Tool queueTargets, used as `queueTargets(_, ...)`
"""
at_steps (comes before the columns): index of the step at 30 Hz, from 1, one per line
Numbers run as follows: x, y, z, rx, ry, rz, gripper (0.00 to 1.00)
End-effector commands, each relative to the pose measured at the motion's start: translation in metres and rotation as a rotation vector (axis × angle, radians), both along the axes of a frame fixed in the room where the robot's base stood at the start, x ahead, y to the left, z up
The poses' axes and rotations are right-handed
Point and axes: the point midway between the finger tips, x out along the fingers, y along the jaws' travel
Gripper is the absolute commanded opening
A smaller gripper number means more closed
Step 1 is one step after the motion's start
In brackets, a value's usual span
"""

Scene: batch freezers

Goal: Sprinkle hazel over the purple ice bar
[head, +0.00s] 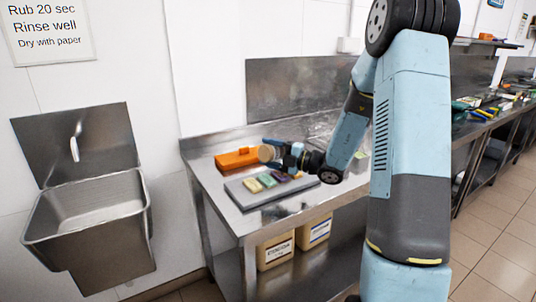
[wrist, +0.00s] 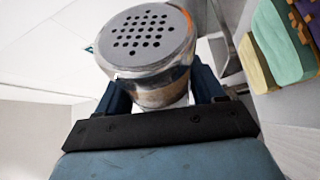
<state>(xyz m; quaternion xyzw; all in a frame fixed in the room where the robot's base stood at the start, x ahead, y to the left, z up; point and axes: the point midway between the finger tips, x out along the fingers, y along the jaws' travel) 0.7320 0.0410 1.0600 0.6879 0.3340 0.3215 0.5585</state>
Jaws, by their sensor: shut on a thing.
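My gripper (head: 278,157) is shut on a shaker (head: 266,153), held at the back of the steel table, near the bars. In the wrist view, my gripper's fingers (wrist: 157,88) clasp the shaker's sides, and its grey holed lid (wrist: 147,35) faces the camera. The purple ice bar (wrist: 298,16) shows at the top right of the wrist view, with brown pieces on it. In the head view the purple bar (head: 280,177) lies on a grey tray (head: 240,195), beside a green bar (head: 266,181) and a yellow bar (head: 253,185). The shaker's contents are hidden.
An orange box (head: 236,159) stands on the table behind the tray. Cocoa-labelled and other tubs (head: 276,252) stand on the shelf below. A steel sink (head: 95,210) hangs on the wall at left. My arm hides the table's right part.

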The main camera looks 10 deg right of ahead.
Motion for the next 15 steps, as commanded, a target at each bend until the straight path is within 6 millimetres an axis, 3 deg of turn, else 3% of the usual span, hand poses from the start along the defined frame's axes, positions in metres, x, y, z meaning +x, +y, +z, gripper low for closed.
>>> queueTargets(15,0.0001,0.0009,0.0091,-0.108,-0.073,0.002,0.36)
